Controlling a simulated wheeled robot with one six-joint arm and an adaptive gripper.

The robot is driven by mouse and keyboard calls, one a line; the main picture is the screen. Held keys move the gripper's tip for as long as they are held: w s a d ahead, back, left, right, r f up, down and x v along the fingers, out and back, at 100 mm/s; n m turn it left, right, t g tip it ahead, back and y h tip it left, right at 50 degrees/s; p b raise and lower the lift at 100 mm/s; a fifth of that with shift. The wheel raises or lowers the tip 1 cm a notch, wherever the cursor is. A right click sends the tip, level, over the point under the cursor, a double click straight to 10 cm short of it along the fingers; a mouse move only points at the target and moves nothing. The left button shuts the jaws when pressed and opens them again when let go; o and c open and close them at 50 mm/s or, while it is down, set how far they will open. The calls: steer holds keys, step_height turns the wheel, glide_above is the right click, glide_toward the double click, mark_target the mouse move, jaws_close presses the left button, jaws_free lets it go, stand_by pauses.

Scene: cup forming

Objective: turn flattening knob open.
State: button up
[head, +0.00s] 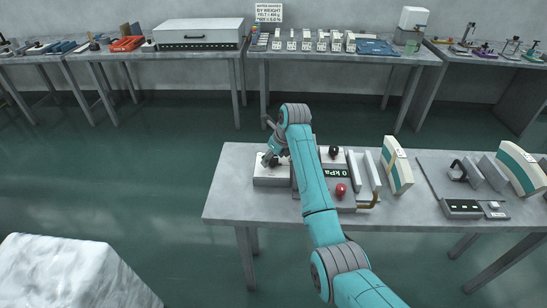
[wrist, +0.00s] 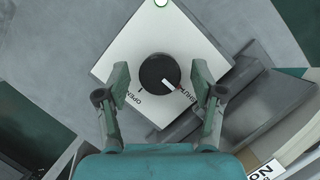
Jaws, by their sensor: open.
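The flattening knob is a round black knob (wrist: 159,76) with a pale pointer line, on a white plate (wrist: 125,62) marked OPEN and SHUT. Its pointer is toward the SHUT mark at the lower right. My gripper (wrist: 161,83) is open, with one finger on each side of the knob and a gap on both sides. In the head view my gripper (head: 271,157) is over the white box (head: 272,181) at the left end of the near table. The knob is not clear there, covered by my gripper. A small green light (wrist: 161,3) shows at the plate's top corner.
The near table's front left (head: 225,208) is bare. Back tables with tools stand along the wall.

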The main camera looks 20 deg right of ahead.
steer(key=c, duration=1.1)
steer(key=shift+c, duration=0.2)
steer(key=shift+n, duration=0.3)
steer(key=n+y, duration=0.1)
steer(key=n, duration=0.2)
steer(key=shift+d+g, duration=0.1)
steer(key=shift+g, duration=0.3)
steer(key=n+g+y, duration=0.1)
steer(key=n, duration=0.3)
steer(key=shift+w, duration=0.1)
steer(key=n+g, duration=0.1)
steer(key=n, duration=0.1)
steer(key=n+g, duration=0.1)
steer(key=n, duration=0.1)
steer(key=shift+w+n+y, duration=0.1)
steer(key=shift+n+y, duration=0.2)
steer(key=shift+n+g, duration=0.5)
steer(key=shift+n, duration=0.8)
steer(key=shift+n+g, duration=0.3)
steer(key=shift+n, duration=0.3)
